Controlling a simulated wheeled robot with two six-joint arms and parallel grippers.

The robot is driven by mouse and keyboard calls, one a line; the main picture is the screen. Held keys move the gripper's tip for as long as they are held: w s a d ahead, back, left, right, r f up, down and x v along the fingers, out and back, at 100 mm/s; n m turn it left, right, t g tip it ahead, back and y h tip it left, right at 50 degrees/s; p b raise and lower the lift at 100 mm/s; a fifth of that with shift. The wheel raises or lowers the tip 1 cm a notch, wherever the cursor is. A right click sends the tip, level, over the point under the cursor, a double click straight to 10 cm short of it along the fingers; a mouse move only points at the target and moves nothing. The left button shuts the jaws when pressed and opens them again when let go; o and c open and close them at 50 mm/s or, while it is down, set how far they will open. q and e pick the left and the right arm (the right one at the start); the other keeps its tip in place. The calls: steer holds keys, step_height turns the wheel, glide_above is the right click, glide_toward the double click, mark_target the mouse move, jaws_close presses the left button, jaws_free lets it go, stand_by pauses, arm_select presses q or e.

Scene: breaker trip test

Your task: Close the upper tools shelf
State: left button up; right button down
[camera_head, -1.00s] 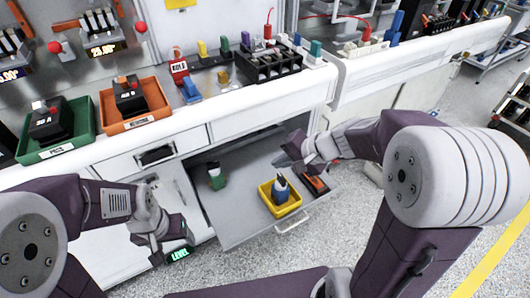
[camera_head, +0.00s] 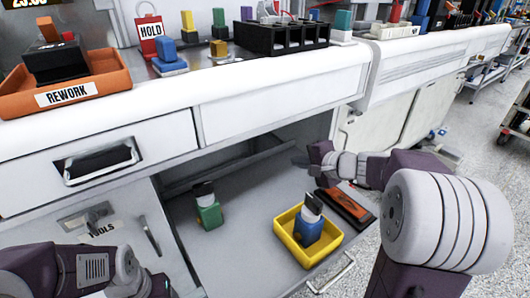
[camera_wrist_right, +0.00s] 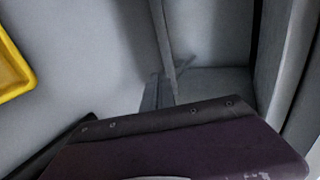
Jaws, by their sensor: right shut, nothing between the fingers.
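The tools shelf (camera_head: 245,235) is a grey board pulled out from under the bench, with a metal handle (camera_head: 332,275) on its front edge. It carries a yellow tray (camera_head: 281,243) with a blue item (camera_head: 308,230) inside, a green item (camera_head: 208,212) and a black and orange item (camera_head: 347,207). My right gripper (camera_head: 304,160) is shut and empty at the shelf's back right; its fingers show in the right wrist view (camera_wrist_right: 163,92). I cannot tell if it touches the shelf. My left gripper (camera_head: 155,285) is cut off at the bottom edge.
A closed drawer (camera_head: 100,165) sits under the worktop, left of the shelf opening. The worktop (camera_head: 270,90) holds an orange REWORK tray (camera_head: 115,77) and a black rack (camera_head: 280,38).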

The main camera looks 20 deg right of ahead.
arm_select(q)
steer(key=shift+s, duration=0.1)
arm_select(e)
steer(key=shift+f, duration=0.1)
steer(key=b, duration=0.4)
glide_toward(268, 153)
steer(key=f, duration=0.1)
steer(key=w+f, duration=0.1)
steer(key=f, duration=0.1)
steer(key=shift+w+a+f, duration=0.15)
steer(key=shift+a+f, duration=0.15)
steer(key=shift+a, duration=0.1)
steer(key=w, duration=0.1)
steer(key=w+a, duration=0.1)
steer(key=shift+w+r+p, duration=0.2)
steer(key=shift+w+p, duration=0.1)
steer(key=shift+p, duration=0.05)
steer(key=shift+w+a, duration=0.2)
steer(key=shift+w, duration=0.4)
arm_select(q)
step_height(268, 153, down, 3)
steer(key=shift+f, duration=0.1)
